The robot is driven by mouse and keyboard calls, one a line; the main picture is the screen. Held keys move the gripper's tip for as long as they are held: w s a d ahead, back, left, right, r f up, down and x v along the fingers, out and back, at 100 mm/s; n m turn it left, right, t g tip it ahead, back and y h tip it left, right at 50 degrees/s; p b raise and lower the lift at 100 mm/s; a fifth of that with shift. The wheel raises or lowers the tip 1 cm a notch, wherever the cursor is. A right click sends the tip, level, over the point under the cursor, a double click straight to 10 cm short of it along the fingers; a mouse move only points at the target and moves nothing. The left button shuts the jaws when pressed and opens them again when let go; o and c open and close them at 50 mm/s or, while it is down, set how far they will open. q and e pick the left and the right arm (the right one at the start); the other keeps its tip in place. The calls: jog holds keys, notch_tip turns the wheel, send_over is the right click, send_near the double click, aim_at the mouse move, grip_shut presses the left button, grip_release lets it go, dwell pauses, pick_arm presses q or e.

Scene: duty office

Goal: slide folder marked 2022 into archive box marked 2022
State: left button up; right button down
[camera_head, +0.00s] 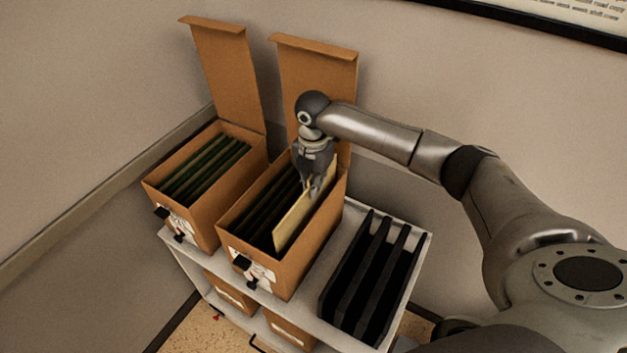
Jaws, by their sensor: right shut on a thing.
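Two open brown archive boxes stand side by side on a white shelf unit, a left box (231,196) and a right box (307,252). Their labels are too small to read. Both hold several dark green folders. My right gripper (311,189) is over the right box, shut on the top of a pale yellow folder (292,222). The folder is partly down inside the right box, along its right side, and slightly tilted. Any year mark on it cannot be made out. My left gripper is not in view.
A black slotted rack (365,277) stands on the shelf (418,246) right of the boxes. The raised lids (228,72) stand behind the boxes near the wall. More brown boxes (289,330) sit on the lower shelf. A framed sheet (570,14) hangs at the upper right.

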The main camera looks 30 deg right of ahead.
aim_at(314, 207)
jog(key=shift+f+b, duration=1.8)
jog(key=shift+f, duration=2.5)
jog(key=c, duration=1.5)
grip_release()
jog(key=shift+w+f, duration=0.1)
jog(key=shift+c, duration=0.2)
jog(key=shift+f, duration=0.1)
